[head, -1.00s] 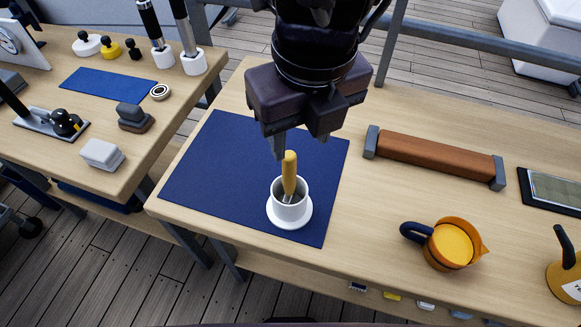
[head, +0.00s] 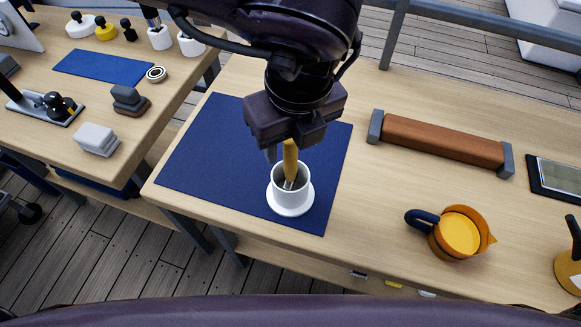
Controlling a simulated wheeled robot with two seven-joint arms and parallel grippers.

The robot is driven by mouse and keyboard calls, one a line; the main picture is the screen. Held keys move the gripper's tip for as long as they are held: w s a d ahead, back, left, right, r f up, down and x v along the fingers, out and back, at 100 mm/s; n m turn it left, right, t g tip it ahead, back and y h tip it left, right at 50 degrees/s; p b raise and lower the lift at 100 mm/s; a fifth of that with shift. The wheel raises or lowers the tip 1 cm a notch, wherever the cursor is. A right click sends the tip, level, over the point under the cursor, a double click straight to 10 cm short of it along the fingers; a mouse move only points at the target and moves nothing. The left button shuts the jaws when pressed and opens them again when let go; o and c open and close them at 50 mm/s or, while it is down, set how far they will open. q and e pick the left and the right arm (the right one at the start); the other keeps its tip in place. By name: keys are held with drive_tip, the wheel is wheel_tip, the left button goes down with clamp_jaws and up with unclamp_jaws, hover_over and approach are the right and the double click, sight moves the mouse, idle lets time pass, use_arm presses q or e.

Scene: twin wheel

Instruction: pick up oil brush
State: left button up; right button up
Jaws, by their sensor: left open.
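The oil brush (head: 290,158) has a yellow handle and stands upright in a white cup (head: 289,196) with a round white base. The cup stands on the dark blue mat (head: 220,150) on the right-hand wooden table. My left gripper (head: 285,150) is right over the cup, pointing down, with its fingers at the upper part of the handle. It is open; the handle's top is hidden behind the gripper. The brush's lower end is inside the cup. My right gripper is out of view.
To the right are a brown roll between grey end blocks (head: 440,140), an orange pitcher (head: 458,232) and a framed panel (head: 560,178). A yellow can (head: 570,268) stands at the right edge. The left table (head: 60,150) holds several small tools.

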use_arm(q)
clamp_jaws()
drive_tip(key=shift+r, duration=0.15)
